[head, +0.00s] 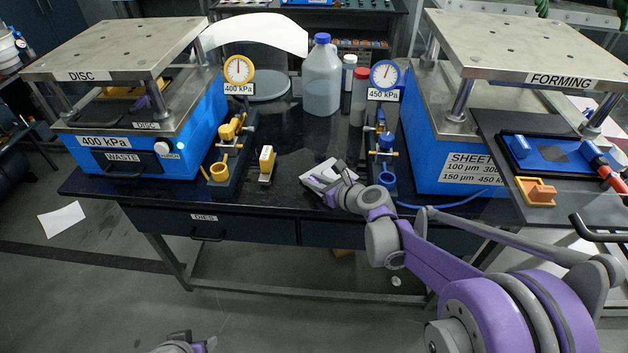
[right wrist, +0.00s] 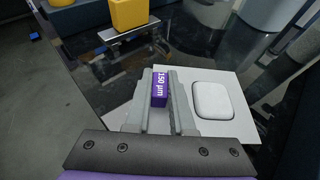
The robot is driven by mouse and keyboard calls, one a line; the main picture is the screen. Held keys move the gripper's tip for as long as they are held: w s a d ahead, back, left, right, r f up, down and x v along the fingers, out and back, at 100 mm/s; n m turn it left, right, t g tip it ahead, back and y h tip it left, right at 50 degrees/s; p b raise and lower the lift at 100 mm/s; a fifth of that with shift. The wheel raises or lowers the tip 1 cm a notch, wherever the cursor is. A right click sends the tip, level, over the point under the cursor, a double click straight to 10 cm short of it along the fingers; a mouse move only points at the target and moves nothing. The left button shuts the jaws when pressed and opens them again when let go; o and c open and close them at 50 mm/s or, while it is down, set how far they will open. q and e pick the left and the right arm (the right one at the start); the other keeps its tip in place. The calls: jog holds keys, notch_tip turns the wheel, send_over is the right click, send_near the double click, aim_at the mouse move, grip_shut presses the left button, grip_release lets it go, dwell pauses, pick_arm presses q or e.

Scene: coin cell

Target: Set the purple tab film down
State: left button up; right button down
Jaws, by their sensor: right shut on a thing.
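The purple tab (right wrist: 159,88), marked 150 µm, stands between the fingers of my right gripper (right wrist: 161,78), which is shut on it. A white flat sheet (right wrist: 236,84) with a rounded pale pad (right wrist: 212,101) lies under and beside the fingers. I cannot tell whether this sheet is joined to the tab. In the head view my right gripper (head: 326,183) is over the white sheet near the table's front edge, and the tab is hidden there. Part of my left gripper (head: 188,345) shows at the bottom edge; its jaws are unclear.
A yellow block on a small stand (head: 266,162) is left of the sheet. The blue DISC press (head: 120,150) stands left, the FORMING press (head: 455,160) right. A blue-capped bottle (head: 321,80) stands behind. The dark tabletop (head: 290,205) is clear in front.

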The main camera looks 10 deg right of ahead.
jog(key=shift+f+b, duration=0.4)
jog(key=shift+f, duration=0.15)
jog(key=c, duration=0.7)
grip_release()
